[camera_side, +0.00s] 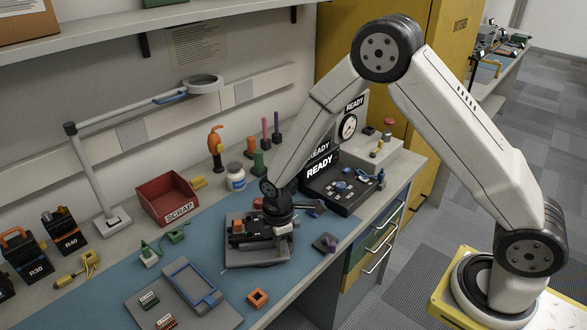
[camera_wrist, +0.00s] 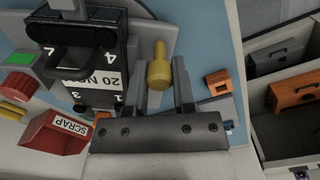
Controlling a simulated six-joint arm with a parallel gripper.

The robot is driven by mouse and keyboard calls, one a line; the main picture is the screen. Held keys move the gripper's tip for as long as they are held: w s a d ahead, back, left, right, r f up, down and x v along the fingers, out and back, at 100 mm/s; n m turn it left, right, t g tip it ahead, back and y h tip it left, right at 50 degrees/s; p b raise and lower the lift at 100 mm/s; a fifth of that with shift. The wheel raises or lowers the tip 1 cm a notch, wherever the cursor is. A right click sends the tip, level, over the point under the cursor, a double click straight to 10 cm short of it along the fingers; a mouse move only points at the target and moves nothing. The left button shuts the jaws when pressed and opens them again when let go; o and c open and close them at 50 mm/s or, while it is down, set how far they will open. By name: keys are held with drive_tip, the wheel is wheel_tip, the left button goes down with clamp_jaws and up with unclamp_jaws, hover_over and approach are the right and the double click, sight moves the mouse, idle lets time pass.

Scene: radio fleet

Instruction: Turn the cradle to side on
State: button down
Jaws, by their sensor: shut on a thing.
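The cradle (camera_side: 262,262) is a grey plate with a black unit (camera_side: 250,232) on it, on the blue mat below my arm. In the wrist view the black unit (camera_wrist: 97,75) fills the upper left, with the numbers 1 to 4 and a white label partly reading "20 N". A yellow knob (camera_wrist: 158,66) stands beside it, between the fingers of my gripper (camera_wrist: 160,82). My gripper is shut on this knob. In the side view my gripper (camera_side: 279,226) is low at the cradle's right part, and its wrist hides the knob.
A red SCRAP bin (camera_side: 167,198) stands behind on the left. A black READY panel (camera_side: 338,190) is to the right. An orange block (camera_side: 257,298) and a small dark block (camera_side: 325,243) lie near the front edge. A grey tray (camera_side: 205,318) is at front left.

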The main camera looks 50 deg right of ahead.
drive_tip(key=shift+d+n, duration=1.35)
drive_tip(key=shift+n, duration=0.55)
drive_tip(key=shift+w+d+n, duration=0.25)
drive_tip(key=shift+d+n, duration=0.35)
drive_tip(key=shift+n, duration=0.35)
drive_tip(key=shift+w+d+n, duration=0.25)
drive_tip(key=shift+d+n, duration=0.35)
drive_tip(key=shift+n, duration=0.35)
drive_tip(key=shift+d, duration=0.1)
drive_tip(key=c, duration=0.7)
unclamp_jaws()
drive_tip(key=shift+c, duration=0.2)
drive_tip(key=shift+r, duration=0.1)
drive_tip(key=shift+r, duration=3.85)
